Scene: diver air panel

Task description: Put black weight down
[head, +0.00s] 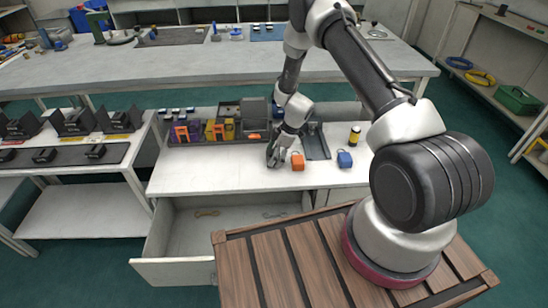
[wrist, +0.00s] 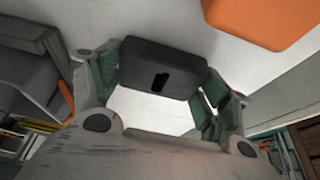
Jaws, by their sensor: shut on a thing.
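The black weight (wrist: 160,68) is a dark block with rounded edges and a small slot. In the wrist view it sits between the two green-padded fingers of my gripper (wrist: 162,84), which is shut on it. In the head view my gripper (head: 274,156) is low over the white counter, just left of an orange block (head: 298,161). The weight is mostly hidden by the gripper there. I cannot tell whether its underside touches the counter.
The orange block also shows close by in the wrist view (wrist: 262,18). A blue block (head: 344,159) and a yellow-black cylinder (head: 354,136) stand to the right. Coloured units (head: 185,132) line the back left. The white counter (head: 205,175) is clear at front left. An open drawer (head: 190,270) juts out below.

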